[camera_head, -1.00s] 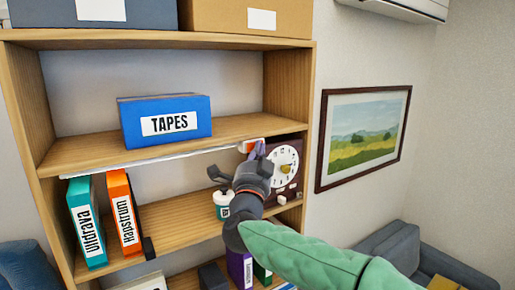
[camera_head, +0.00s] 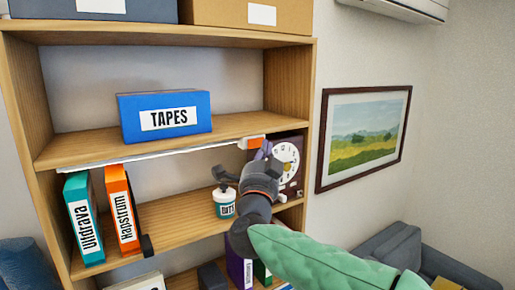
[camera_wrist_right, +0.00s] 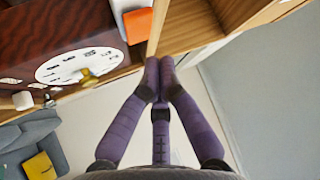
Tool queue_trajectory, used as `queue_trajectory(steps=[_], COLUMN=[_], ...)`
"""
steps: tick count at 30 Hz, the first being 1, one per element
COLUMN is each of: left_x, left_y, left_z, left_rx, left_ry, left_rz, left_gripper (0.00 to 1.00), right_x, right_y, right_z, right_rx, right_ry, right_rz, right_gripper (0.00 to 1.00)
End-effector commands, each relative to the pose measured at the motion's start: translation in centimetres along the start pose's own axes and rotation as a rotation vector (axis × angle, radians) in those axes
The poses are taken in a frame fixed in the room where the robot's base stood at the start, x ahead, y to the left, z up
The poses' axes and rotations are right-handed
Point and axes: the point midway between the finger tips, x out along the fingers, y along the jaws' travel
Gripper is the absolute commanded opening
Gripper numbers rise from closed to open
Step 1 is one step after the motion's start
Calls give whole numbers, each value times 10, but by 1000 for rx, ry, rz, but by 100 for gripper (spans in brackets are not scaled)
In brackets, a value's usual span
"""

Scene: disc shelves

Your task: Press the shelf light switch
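The shelf light is a thin white strip (camera_head: 150,156) along the underside edge of the shelf board. At its right end is an orange switch (camera_head: 251,142), near the right upright. In the right wrist view the orange switch (camera_wrist_right: 137,25) is at the top, beside the wooden board. My right gripper (camera_head: 263,150) is just below and right of the switch in the head view. In the right wrist view its purple fingertips (camera_wrist_right: 159,72) are together with nothing between them, and a gap to the switch shows. My left gripper is in neither view.
A dark red clock (camera_head: 287,160) with a white dial stands close to the right of my gripper. A blue TAPES box (camera_head: 165,117) is on the board above, and binders (camera_head: 122,213) stand lower left.

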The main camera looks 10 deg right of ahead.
Motion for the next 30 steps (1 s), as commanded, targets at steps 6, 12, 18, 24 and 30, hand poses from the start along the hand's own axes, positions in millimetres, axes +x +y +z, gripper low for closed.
queue_trajectory(steps=[6, 12, 18, 24, 30], left_x=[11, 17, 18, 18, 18], left_y=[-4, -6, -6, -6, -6], left_z=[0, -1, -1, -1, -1], left_rx=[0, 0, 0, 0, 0], left_ry=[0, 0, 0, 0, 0], left_rz=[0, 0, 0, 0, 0], left_gripper=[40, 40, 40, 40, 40], right_x=[-14, -24, -27, -26, -26], right_y=[1, 0, 0, 0, 0], right_z=[-13, -24, -28, -28, -27], right_rx=[2, 2, 0, 0, 1], right_ry=[0, 0, -1, 0, 0], right_rz=[-1, -1, -1, -1, 0], right_gripper=[0, 0, 0, 0, 0])
